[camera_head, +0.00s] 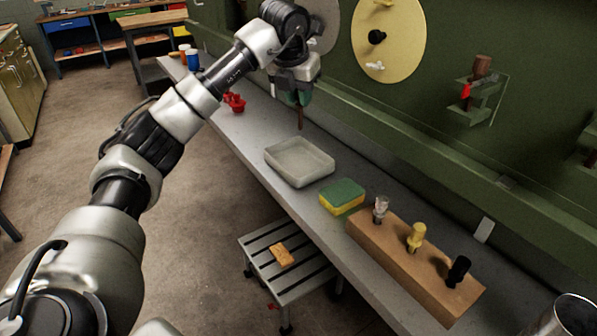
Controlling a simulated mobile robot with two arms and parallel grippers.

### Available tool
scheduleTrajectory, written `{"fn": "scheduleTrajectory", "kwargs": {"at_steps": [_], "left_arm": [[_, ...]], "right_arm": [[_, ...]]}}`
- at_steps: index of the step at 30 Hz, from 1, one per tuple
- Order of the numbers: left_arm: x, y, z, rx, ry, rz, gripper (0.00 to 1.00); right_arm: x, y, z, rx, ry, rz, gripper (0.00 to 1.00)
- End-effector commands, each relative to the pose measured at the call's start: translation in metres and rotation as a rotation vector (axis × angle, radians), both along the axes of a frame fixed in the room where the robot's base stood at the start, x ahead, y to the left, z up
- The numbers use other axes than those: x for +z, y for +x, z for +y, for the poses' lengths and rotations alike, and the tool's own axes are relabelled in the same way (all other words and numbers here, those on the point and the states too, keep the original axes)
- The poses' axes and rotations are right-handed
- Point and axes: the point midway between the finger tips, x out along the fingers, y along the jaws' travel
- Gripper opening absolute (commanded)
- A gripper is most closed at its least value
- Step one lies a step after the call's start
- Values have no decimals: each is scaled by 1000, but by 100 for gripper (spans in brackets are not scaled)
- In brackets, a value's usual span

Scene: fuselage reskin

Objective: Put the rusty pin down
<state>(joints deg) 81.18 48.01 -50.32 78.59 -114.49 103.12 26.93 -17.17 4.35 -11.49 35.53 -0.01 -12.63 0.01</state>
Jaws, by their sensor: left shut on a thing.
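My left gripper (297,98) is shut on the rusty pin (300,121), and its thin brown end points down below the fingers. The upper part of the pin is hidden by the gripper. The pin hangs near the far edge of a shallow grey tray (300,175), which looks empty. I cannot tell exactly how high the pin is above the bench. My right gripper is not in view.
The narrow grey bench (262,158) runs along a green wall. A green and yellow sponge (342,196) and a wooden block (395,260) with silver, yellow and black pins stand nearer. A red object (235,102) lies farther back. A slatted stool (284,268) stands beside the bench.

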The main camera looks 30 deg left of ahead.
Motion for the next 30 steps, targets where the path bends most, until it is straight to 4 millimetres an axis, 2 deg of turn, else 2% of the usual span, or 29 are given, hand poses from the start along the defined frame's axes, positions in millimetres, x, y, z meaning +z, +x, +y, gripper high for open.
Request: {"fn": "scheduleTrajectory", "kwargs": {"at_steps": [4,10,17,22,25,30], "left_arm": [[-15,0,6,64,1,4,0],[-51,0,6,66,1,4,0],[-70,0,6,64,1,2,0],[-94,0,6,63,0,4,0],[-100,0,5,63,0,2,0],[-100,0,5,63,0,1,0]], "right_arm": [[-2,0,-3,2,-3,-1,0],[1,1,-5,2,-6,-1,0],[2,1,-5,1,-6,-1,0],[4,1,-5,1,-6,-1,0],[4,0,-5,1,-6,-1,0],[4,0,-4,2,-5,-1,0]]}}
